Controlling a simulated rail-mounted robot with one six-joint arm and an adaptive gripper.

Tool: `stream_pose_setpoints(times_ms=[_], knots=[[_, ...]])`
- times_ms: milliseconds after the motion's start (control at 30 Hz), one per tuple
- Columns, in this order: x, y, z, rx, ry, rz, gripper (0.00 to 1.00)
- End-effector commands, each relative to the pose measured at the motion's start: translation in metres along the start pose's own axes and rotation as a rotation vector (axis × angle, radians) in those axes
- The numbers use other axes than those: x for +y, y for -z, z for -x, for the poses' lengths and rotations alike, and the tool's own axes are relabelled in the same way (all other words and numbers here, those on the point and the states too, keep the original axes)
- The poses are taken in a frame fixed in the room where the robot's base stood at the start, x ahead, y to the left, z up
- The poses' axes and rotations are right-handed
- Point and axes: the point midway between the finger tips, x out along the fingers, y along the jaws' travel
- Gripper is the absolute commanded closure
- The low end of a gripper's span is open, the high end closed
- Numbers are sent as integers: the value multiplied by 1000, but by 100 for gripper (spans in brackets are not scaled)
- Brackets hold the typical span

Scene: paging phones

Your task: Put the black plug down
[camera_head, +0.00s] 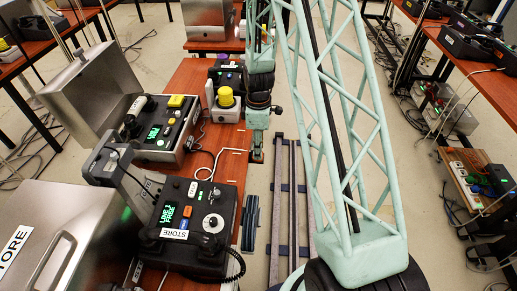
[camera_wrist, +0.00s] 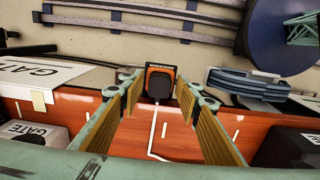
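My gripper (camera_head: 257,153) is low over the edge of the red-brown table (camera_head: 185,78), pointing down.
A black phone unit (camera_head: 190,250) with a STORE label and a grey-topped unit (camera_head: 160,140) with a green display stand left on the table. A unit with a yellow knob (camera_head: 226,97) stands behind. Floor rails (camera_head: 292,215) run right of the table.

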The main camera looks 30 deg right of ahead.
Motion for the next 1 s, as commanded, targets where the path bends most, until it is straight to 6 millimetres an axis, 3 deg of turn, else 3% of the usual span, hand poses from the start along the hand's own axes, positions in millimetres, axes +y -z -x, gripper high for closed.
stream_pose_setpoints(times_ms=[567, 1000], knots=[[0, 0, 6, 0, 0, 0, 66], [1, 0, 51, 1, -2, 0, 66]])
